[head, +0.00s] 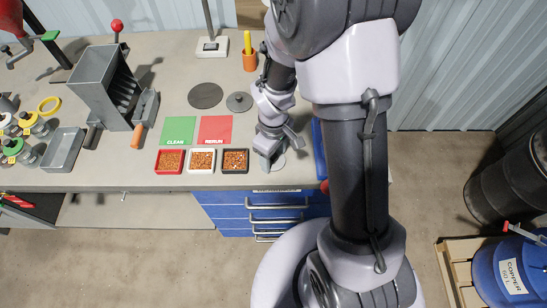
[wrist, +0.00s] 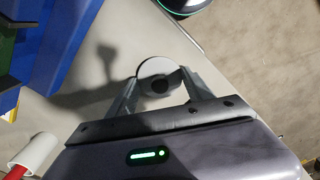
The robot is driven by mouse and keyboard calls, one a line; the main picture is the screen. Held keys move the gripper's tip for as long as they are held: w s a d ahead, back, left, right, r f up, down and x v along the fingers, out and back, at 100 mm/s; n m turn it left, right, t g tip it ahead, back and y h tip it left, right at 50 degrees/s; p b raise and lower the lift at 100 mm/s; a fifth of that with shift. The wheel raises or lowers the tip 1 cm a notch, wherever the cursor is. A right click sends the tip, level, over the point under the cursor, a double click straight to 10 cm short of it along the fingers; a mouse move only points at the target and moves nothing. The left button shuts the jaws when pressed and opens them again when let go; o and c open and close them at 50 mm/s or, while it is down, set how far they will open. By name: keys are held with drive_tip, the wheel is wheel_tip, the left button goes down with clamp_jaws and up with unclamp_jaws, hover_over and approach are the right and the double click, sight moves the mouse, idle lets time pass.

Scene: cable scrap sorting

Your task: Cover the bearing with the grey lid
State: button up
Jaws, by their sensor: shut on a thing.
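A round grey lid with a small raised knob (head: 240,101) lies on the bench, beyond the small trays. My gripper (head: 270,158) is low over the bench near its front edge, well apart from this lid. In the wrist view my gripper (wrist: 160,78) has its two fingers on either side of a pale round disc (wrist: 158,68) with a dark round middle, and is shut on it. The disc shows partly in the head view (head: 279,163). I cannot tell whether it is the bearing; no other bearing is clearly visible.
A flat dark disc (head: 205,95) lies left of the lid. Green (head: 179,130) and red (head: 215,129) mats and several granule trays (head: 202,160) are left of my gripper. A blue bin (wrist: 65,45) stands close by. A grey hopper machine (head: 103,90) stands at left.

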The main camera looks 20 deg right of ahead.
drive_tip(key=shift+f, duration=0.25)
drive_tip(key=o, duration=1.3)
drive_tip(key=shift+r, duration=0.1)
wheel_tip(320, 180, up, 17)
drive_tip(key=p, duration=0.7)
drive_tip(key=s+a+r+m+t, duration=0.1)
drive_tip(key=s+r+m+t, duration=0.1)
drive_tip(key=s+r+m, duration=0.2)
drive_tip(key=s+a+r+m+t+y, duration=0.1)
drive_tip(key=s+r+m+t, duration=0.1)
drive_tip(key=r, duration=0.5)
drive_tip(key=s+a+r+m+t+y, duration=0.1)
drive_tip(key=s+r+m, duration=0.4)
drive_tip(key=s+r, duration=0.1)
drive_tip(key=shift+s+a+m+t, duration=0.3)
drive_tip(key=shift+s+a+t, duration=0.05)
drive_tip(key=shift+a+t, duration=0.05)
